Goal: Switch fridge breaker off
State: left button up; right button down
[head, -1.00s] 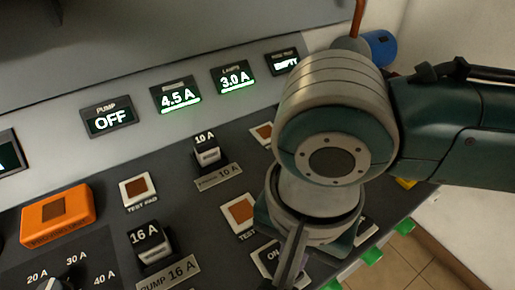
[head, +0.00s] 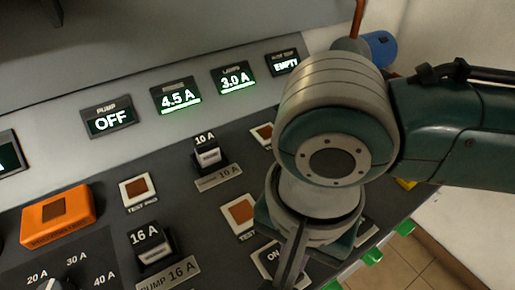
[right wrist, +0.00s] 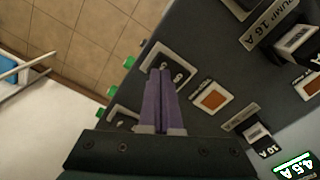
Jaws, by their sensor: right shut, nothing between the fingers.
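The 10 A breaker (head: 207,153) stands on the dark sloping panel, left of my right arm; the first word on its label plate is too blurred to read. It also shows in the right wrist view (right wrist: 256,135), right of the fingers. The display (head: 176,97) above it reads 4.5 A with a green underline; its small heading is blurred. My right gripper (right wrist: 161,72) is shut and empty, its purple fingers over a switch plate (right wrist: 173,62) at the panel's edge, apart from the breaker. In the head view my wrist hides much of the area around it. My left gripper is not in view.
The PUMP 16 A breaker (head: 151,243) and an orange block (head: 57,216) are to the left. Test pads (head: 138,190) lie between controls. Green tabs (head: 373,256) line the panel's front edge. A blue cylinder (head: 379,46) is behind my arm.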

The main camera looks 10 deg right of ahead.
jog(key=shift+f+b, duration=0.5)
jog(key=shift+f, duration=0.5)
dwell(0.8)
jog(key=shift+r, duration=0.1)
notch_tip(320, 180, up, 7)
jog(key=p, duration=0.9)
dwell(0.4)
